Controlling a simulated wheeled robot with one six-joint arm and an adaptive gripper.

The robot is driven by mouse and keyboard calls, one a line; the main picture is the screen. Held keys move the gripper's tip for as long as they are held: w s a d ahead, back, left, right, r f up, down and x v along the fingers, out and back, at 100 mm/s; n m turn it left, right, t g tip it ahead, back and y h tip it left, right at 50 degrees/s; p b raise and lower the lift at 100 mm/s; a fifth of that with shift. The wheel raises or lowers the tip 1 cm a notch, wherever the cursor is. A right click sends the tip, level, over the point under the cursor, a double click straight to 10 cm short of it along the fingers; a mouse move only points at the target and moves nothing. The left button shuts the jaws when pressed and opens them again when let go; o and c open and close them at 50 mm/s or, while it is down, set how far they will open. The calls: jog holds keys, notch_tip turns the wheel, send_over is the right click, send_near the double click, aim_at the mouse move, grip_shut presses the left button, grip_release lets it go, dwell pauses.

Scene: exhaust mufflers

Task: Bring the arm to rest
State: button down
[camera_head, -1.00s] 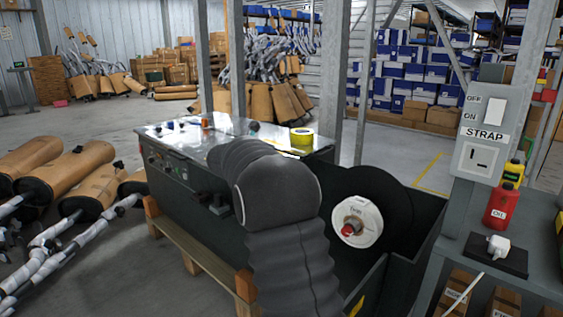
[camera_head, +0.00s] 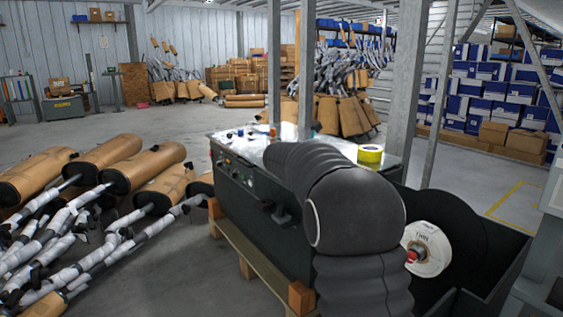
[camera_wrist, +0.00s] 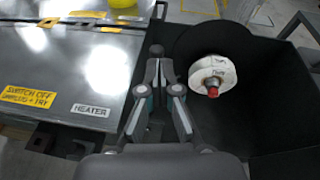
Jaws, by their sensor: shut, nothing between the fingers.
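My gripper (camera_wrist: 158,72) shows in the wrist view with its fingers shut and nothing between them. It hangs over the gap between the strapping machine's metal top (camera_wrist: 70,62) and the dark bin with the strap reel (camera_wrist: 213,74). In the head view my dark, sleeved arm is bent in front of the machine (camera_head: 250,190), and it hides my gripper there. The white reel (camera_head: 428,250) with its red hub stands to the right of my arm.
A yellow tape roll (camera_head: 370,154) lies on the machine top. Wrapped mufflers (camera_head: 90,190) lie on the floor at left. Steel posts (camera_head: 408,80) rise behind the machine. Blue and white boxes (camera_head: 490,95) fill racks at back right. Open floor (camera_head: 170,118) lies at back left.

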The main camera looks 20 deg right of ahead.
jog(key=s+a+f+m+g+y, duration=0.2)
jog(key=s+a+f+m+y, duration=0.1)
jog(key=s+f+m, duration=0.4)
jog(key=s+a+f+m+g+y, duration=0.2)
jog(key=s+a+f+m+y, duration=0.15)
jog(key=s+f+m, duration=0.3)
jog(key=s+a+m+t+y, duration=0.1)
jog(key=s+a+m+y, duration=0.2)
jog(key=s, duration=1.2)
jog(key=s+a+m+t+y, duration=0.1)
jog(key=s+a+m+y, duration=0.2)
jog(key=s+a+m, duration=0.4)
jog(key=s+a, duration=0.5)
jog(key=s, duration=0.3)
jog(key=shift+m+t+y, duration=0.35)
jog(key=shift+t, duration=0.05)
